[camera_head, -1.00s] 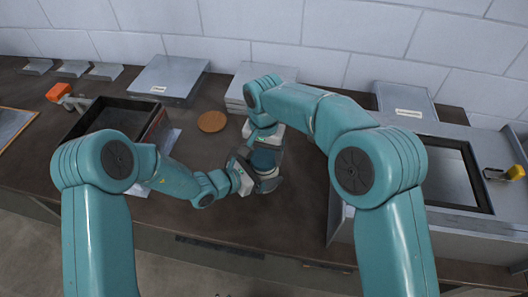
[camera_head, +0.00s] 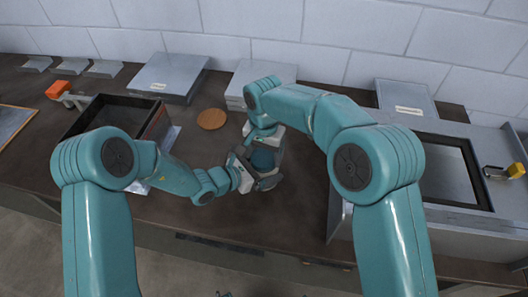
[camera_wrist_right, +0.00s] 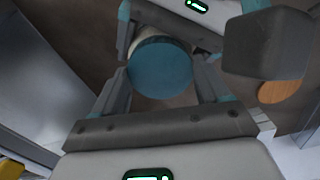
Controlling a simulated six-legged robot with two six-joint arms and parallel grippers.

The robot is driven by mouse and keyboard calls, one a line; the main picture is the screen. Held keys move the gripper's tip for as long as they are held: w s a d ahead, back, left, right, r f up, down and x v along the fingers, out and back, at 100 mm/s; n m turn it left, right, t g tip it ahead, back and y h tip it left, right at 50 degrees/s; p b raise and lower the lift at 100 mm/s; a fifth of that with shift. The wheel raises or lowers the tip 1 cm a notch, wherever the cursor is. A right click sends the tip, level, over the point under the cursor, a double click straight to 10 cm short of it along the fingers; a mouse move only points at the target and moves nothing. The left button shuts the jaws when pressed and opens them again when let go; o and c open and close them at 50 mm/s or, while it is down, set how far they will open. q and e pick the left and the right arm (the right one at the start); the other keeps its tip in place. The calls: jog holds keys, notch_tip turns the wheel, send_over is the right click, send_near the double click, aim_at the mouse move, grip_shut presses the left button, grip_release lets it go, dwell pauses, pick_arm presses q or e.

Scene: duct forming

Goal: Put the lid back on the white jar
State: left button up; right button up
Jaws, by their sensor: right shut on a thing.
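The round blue lid (camera_head: 263,160) is between my two grippers, near the middle of the bench; it also shows in the right wrist view (camera_wrist_right: 160,68). My right gripper (camera_wrist_right: 163,80) has a finger on each side of the lid and is shut on it. A pale strip of the white jar (camera_wrist_right: 137,42) shows just behind the lid's edge; I cannot tell whether the lid is seated on it. My left gripper (camera_head: 255,175) reaches in from the left, its fingers around the jar's place. Its grip on the jar is hidden.
A round brown disc (camera_head: 211,119) lies behind the jar. An open dark box (camera_head: 102,101) stands at left, and a metal duct frame (camera_head: 447,222) at right. Flat metal boxes (camera_head: 168,77) line the wall. Bare bench lies in front of the grippers.

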jog(key=m, duration=0.4)
jog(key=shift+m, duration=0.4)
jog(key=m, duration=0.7)
jog(key=o, duration=1)
jog(key=shift+r, duration=2.25)
jog(key=shift+c, duration=0.3)
